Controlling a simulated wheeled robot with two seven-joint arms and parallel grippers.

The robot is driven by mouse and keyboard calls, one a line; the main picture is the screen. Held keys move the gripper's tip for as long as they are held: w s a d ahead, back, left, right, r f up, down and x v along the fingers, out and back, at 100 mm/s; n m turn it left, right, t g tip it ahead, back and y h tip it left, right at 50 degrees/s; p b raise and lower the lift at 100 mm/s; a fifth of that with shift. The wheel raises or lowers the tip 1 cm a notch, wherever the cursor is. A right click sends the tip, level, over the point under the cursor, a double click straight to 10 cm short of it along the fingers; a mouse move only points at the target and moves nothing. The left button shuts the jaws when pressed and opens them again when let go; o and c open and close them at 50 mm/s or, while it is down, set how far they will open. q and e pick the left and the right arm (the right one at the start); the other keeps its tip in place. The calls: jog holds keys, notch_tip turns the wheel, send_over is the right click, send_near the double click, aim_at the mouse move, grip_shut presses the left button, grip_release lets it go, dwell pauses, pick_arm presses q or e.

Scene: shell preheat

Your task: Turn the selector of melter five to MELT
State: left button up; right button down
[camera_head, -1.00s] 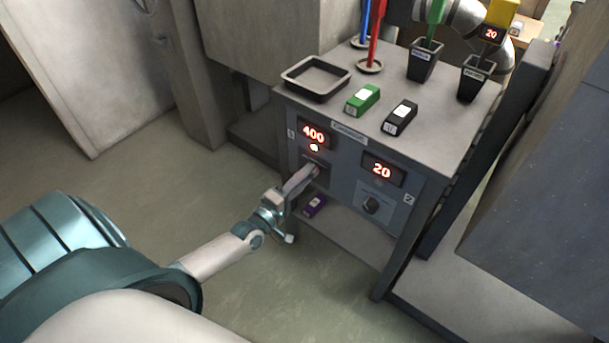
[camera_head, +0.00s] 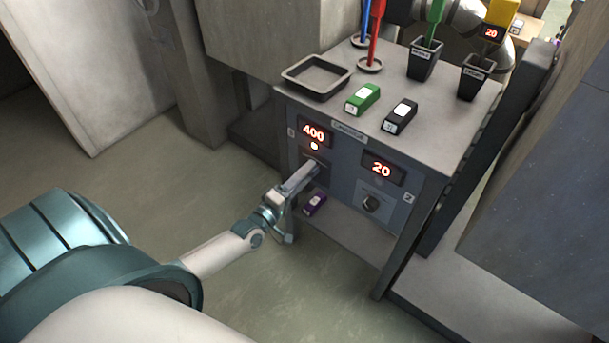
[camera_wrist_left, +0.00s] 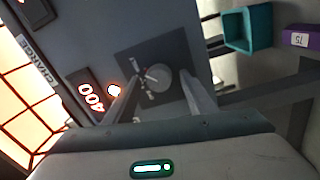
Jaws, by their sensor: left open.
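The left heater panel on the cabinet front has a lit display (camera_head: 314,133) reading 400, with a small lit indicator (camera_head: 314,146) below it. Its selector is hidden behind my left gripper (camera_head: 312,168) in the head view. In the left wrist view the round selector knob (camera_wrist_left: 158,78) sits on a dark square plate (camera_wrist_left: 138,63) with small unreadable markings. My left gripper (camera_wrist_left: 160,88) is open, its fingers on either side of the knob; contact cannot be told. I cannot read which panel is melter five. My right gripper is not in view.
The cabinet top holds a black tray (camera_head: 341,89), a green block (camera_head: 363,98), a black block (camera_head: 400,117) and dark cups (camera_head: 424,69). A purple block (camera_head: 315,204) lies on the lower shelf.

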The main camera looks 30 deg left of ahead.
pick_arm(q)
jog(key=shift+s, duration=0.1)
jog(key=s+a+f, duration=0.1)
jog(key=s, duration=1.6)
jog(key=shift+a, duration=0.2)
